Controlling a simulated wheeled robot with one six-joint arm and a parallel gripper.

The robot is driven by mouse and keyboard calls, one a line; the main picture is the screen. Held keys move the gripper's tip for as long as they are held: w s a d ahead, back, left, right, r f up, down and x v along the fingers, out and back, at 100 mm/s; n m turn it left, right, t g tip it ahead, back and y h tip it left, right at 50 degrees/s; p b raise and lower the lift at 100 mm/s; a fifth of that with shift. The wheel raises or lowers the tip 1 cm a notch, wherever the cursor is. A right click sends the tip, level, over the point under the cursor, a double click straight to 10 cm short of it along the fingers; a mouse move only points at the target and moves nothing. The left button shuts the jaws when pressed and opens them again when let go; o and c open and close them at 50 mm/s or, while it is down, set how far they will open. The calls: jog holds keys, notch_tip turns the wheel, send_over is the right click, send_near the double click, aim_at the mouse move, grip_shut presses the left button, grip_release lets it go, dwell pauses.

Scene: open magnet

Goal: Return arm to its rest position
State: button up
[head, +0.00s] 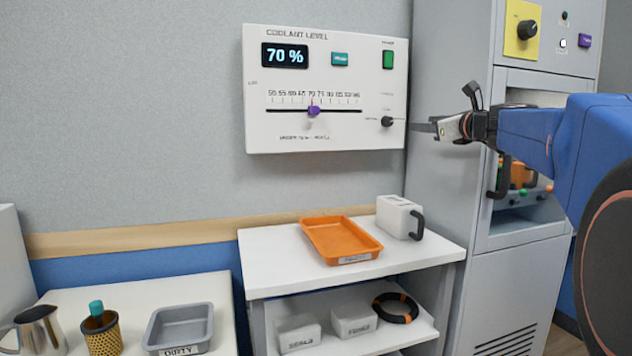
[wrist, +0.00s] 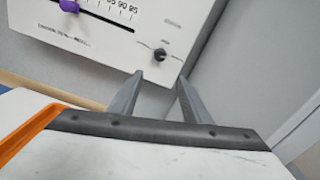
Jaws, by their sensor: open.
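My gripper (head: 428,128) is at the right in the head view, just right of the coolant level panel's lower right corner. It is open and empty, and its two fingers (wrist: 158,95) show apart in the wrist view, pointing towards the panel. The white coolant level panel (head: 350,75) hangs on the wall and reads 70 %. Its purple slider (head: 314,110) sits near the middle of the scale and also shows in the wrist view (wrist: 69,6). A black knob (head: 387,121) is at the panel's lower right; the fingertips look apart from it.
A grey cabinet (head: 450,60) stands close behind my gripper. Below are a white shelf unit (head: 275,265) with an orange tray (head: 310,246) and a white handled container (head: 396,217). At lower left are a metal jug (head: 40,333), a yellow holder (head: 102,335) and a grey tray (head: 165,345).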

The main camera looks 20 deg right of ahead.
jog(key=s+a+f+n+g+y, duration=0.1)
jog(key=s+a+f+n+g, duration=0.2)
jog(key=s+a+f+n, duration=0.4)
jog(key=s+a+f+n+g+y, duration=0.1)
jog(key=s+a+f+n+g, duration=0.15)
jog(key=a+f+n, duration=0.45)
jog(key=s+a+f+n+g+y, duration=0.1)
jog(key=s+a+f+n+g, duration=0.3)
jog(key=a+f, duration=0.6)
jog(key=s+f+n+g+h, duration=0.3)
jog(key=s+f+n, duration=1.1)
jog(key=s+f, duration=0.7)
jog(key=shift+s+d+f+n+g+h, duration=0.15)
jog(key=shift+d+f+n+g+h, duration=0.2)
jog(key=shift+f, duration=0.25)
